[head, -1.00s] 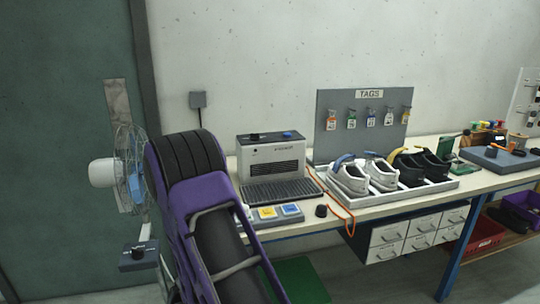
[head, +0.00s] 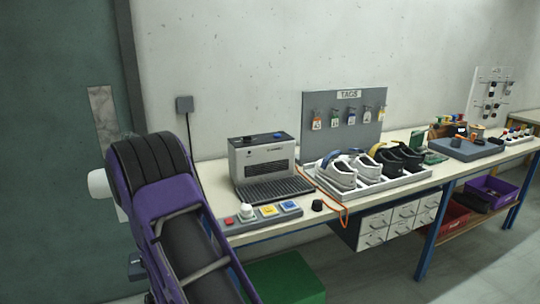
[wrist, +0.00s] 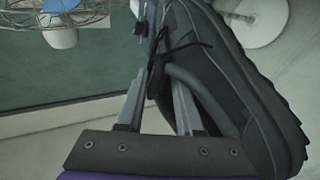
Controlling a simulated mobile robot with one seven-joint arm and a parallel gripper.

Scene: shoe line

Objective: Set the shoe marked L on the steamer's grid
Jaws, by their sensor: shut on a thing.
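In the wrist view my gripper (wrist: 160,75) is shut on a black shoe (wrist: 235,85), which has dark laces and a ridged black sole. The shoe hangs to the right of the fingers. I cannot make out an L mark on it. In the head view the steamer (head: 262,160) is a pale box with a dark top on the bench. Its dark grid (head: 275,190) lies flat in front of it and is bare. My gripper and the held shoe are not visible in the head view.
A white tray (head: 372,186) right of the grid holds white and black shoes. The tag board (head: 343,125) stands behind. A fan (wrist: 62,30) shows in the wrist view.

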